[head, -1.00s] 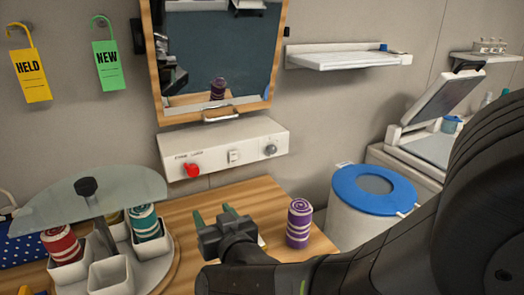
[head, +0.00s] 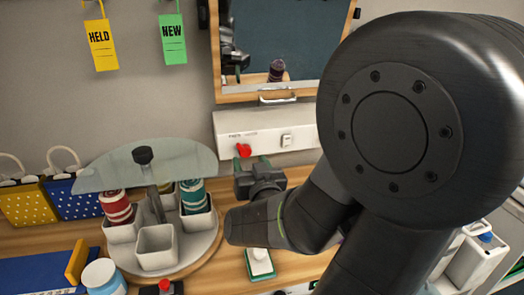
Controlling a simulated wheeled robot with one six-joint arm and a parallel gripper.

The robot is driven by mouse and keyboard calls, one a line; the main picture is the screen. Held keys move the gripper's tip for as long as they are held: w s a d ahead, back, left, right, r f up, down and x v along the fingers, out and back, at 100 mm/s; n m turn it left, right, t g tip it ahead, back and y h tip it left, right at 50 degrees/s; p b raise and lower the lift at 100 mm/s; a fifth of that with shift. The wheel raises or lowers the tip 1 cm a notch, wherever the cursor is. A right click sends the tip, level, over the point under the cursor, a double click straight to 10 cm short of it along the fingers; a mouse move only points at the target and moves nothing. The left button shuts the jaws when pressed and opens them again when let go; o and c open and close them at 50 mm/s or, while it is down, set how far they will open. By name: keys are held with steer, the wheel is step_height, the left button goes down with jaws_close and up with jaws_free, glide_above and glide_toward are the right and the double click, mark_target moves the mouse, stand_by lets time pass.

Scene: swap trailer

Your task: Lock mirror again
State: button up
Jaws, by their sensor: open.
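The wood-framed mirror (head: 268,96) hangs on the wall, with a small handle (head: 278,98) at its lower edge. Below it is a white wall panel (head: 268,121) with a red knob (head: 243,150) on its left part. Small lettering above the knob is too small to read. My gripper (head: 252,161) is open and empty, just below and beside the knob, fingers pointing toward the panel. Whether a finger touches the knob I cannot tell. My arm hides the panel's right end and part of the mirror.
A round carousel (head: 205,245) with white cups, a red and a teal roll, and a glass top stands left of my gripper. A white switch (head: 286,141) is right of the knob. HELD (head: 102,45) and NEW (head: 174,40) tags hang on the wall. A white-topped block (head: 260,265) lies below my arm.

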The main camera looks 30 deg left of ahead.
mark_target(246, 153)
steer(key=shift+x, duration=2.25)
steer(key=shift+c, duration=0.4)
steer(key=c, duration=0.9)
